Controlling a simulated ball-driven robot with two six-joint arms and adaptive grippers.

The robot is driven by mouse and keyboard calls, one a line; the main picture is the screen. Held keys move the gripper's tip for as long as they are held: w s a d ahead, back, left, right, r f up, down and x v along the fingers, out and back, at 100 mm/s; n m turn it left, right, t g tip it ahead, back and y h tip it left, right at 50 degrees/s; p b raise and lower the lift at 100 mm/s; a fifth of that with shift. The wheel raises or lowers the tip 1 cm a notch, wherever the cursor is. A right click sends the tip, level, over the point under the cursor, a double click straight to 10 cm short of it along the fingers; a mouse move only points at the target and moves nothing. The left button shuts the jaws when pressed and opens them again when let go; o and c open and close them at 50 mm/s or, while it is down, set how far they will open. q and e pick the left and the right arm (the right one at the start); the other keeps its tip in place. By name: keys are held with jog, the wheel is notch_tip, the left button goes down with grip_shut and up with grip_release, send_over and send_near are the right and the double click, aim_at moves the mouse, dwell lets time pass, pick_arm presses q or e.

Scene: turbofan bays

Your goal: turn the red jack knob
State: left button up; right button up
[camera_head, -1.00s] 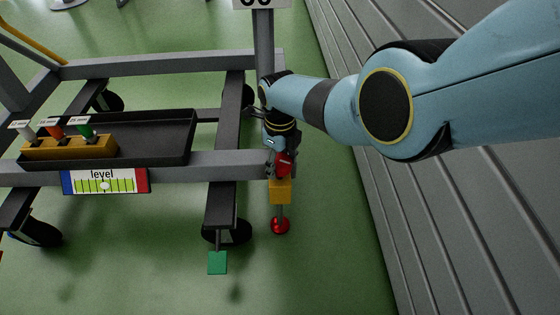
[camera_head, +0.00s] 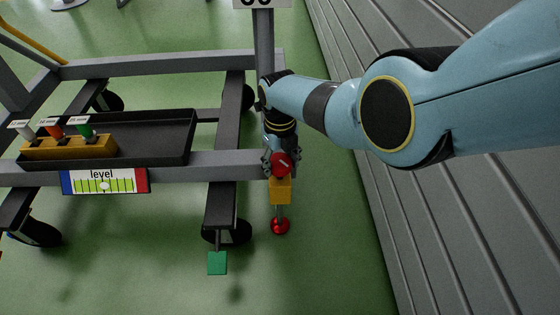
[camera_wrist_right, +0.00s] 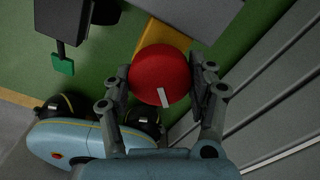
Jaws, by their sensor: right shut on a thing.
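The red jack knob (camera_head: 282,167) is a round red disc with a white mark, above a yellow block (camera_head: 280,190) at the corner of the cart frame. My right gripper (camera_head: 280,162) is at the knob. My left gripper is in neither view.
A black tray (camera_head: 160,160) on the cart holds a yellow block (camera_head: 62,149) with white, orange and green levers. A red ball-shaped foot (camera_head: 280,226) hangs below the jack. A green square pad (camera_head: 217,262) is nearby. A grey ribbed wall (camera_head: 455,220) lies to the right.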

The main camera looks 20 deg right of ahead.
aim_at(280, 160)
jog(key=o, duration=1.2)
notch_tip(280, 160, up, 12)
jog(key=shift+r, duration=0.1)
jog(key=shift+c, duration=0.3)
